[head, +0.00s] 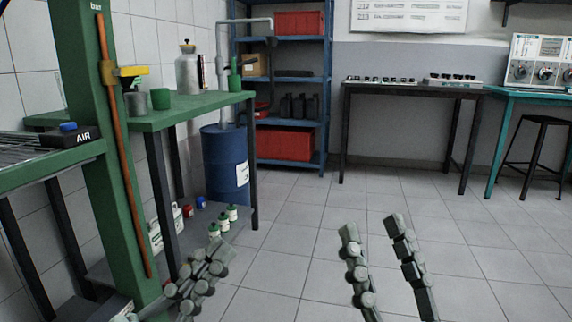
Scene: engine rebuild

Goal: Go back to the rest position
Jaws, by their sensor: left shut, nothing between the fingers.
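My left gripper (214,257) is at the lower left of the head view, in front of the green post's foot and the tiled floor. Its grey fingers are close together and hold nothing. My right gripper (370,224) is at the bottom, right of the middle. Its two fingers are wide apart with only floor tiles between them. Neither gripper appears to touch anything.
A green bench (190,108) and a green post (117,170) stand at the left. A blue drum (222,165) and blue shelf unit (290,77) stand behind. A dark table (415,90) and a stool (541,120) are at the back right. The central floor is clear.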

